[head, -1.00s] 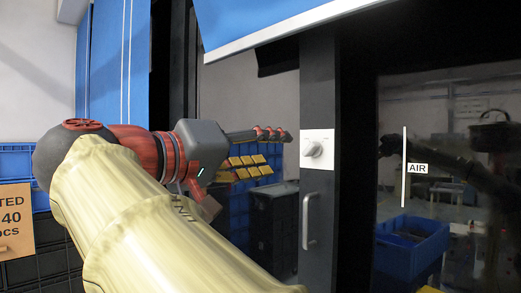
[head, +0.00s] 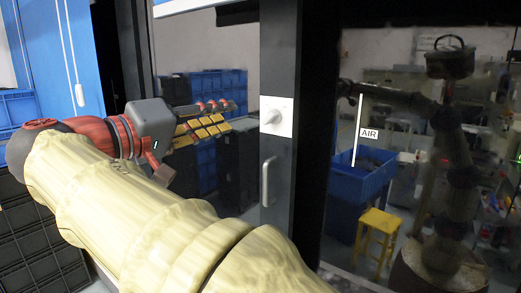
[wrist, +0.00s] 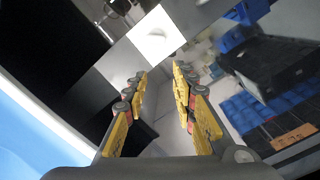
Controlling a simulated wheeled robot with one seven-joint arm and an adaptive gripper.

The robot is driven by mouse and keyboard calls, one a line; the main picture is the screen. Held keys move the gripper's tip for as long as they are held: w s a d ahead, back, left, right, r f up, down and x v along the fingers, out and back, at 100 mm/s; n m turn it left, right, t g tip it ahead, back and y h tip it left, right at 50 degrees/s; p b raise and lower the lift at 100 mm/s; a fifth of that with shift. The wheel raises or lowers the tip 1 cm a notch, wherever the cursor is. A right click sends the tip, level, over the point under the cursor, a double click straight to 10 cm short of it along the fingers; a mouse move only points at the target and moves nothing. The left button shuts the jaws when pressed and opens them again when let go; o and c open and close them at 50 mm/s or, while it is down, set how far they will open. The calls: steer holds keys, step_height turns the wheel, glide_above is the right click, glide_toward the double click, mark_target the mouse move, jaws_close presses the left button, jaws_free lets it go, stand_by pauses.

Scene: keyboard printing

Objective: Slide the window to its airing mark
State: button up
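The window's dark upright frame bar (head: 280,215) stands mid-picture in the head view, with dark reflective glass to its right. A white plate with a round knob (head: 272,116) and a pale vertical handle (head: 268,182) are on the bar. The airing mark is a white line with an AIR label (head: 369,134), right of the bar. My gripper (head: 228,113) is left of the knob plate, apart from it in the picture. In the wrist view my gripper (wrist: 160,85) is open and empty, its yellow-padded fingers apart, with the knob plate (wrist: 155,37) beyond the tips.
A blue panel (head: 60,50) hangs at the left, and dark and blue crates (head: 40,235) are stacked below it. More crates (head: 235,165) stand behind my gripper. A blue bin (head: 350,185) and yellow stool (head: 378,232) show in the glass area.

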step_height(320, 180, down, 6)
steer(key=w+r+m+h+p, duration=0.1)
steer(key=w+m+p, duration=0.1)
steer(key=p, duration=0.5)
steer(key=m+g+p, duration=0.1)
steer(key=m+g, duration=0.1)
steer(key=m, duration=0.8)
glide_toward(265, 200)
step_height(265, 200, up, 4)
steer(key=w+d, duration=0.2)
steer(key=w, duration=0.1)
steer(key=shift+h, duration=0.4)
steer(key=p+x, duration=0.2)
steer(key=x, duration=0.5)
steer(key=shift+d, duration=0.1)
steer(key=shift+c, duration=0.4)
jaws_close()
